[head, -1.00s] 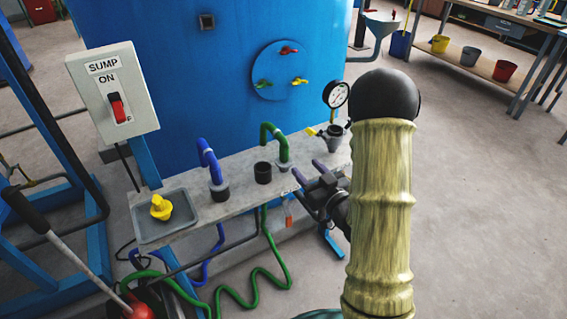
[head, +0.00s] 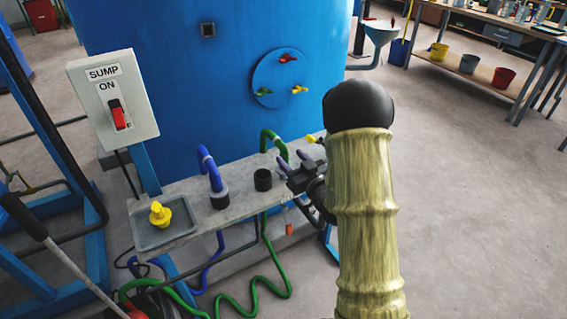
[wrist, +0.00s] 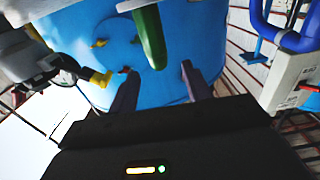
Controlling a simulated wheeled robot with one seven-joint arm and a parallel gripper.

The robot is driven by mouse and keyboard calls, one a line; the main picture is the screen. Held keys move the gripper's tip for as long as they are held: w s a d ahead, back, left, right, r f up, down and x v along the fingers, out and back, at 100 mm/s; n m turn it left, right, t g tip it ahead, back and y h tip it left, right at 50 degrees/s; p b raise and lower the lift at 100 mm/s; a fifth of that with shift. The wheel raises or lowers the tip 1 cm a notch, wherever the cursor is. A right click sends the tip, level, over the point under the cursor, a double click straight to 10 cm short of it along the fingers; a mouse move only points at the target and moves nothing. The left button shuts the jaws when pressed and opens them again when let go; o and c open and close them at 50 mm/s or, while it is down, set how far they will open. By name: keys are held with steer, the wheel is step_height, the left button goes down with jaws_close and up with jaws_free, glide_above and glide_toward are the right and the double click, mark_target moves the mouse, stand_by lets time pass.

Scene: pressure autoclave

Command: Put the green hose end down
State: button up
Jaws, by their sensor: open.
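The green hose end (head: 270,135) arches above the grey shelf, right of an empty black cup (head: 263,179). Its lower tip and seat are hidden behind my gripper in the head view. My gripper (head: 293,160) is open, with its two purple fingers pointing at the hose. In the wrist view the green hose (wrist: 150,38) comes down from the top, in line with the gap between my open fingertips (wrist: 158,70). I cannot tell whether it lies between the fingers or just beyond them. Nothing is seen gripped.
A blue hose (head: 208,165) stands in a black cup at left. A tray (head: 145,240) holds a yellow fitting (head: 159,213). The sump switch box (head: 112,98) stands at the shelf's left end. The blue tank (head: 230,100) rises behind. My arm hides the shelf's right end.

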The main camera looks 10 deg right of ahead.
mark_target(286, 152)
steer(key=x, duration=0.4)
steer(key=shift+w, duration=0.15)
jaws_close()
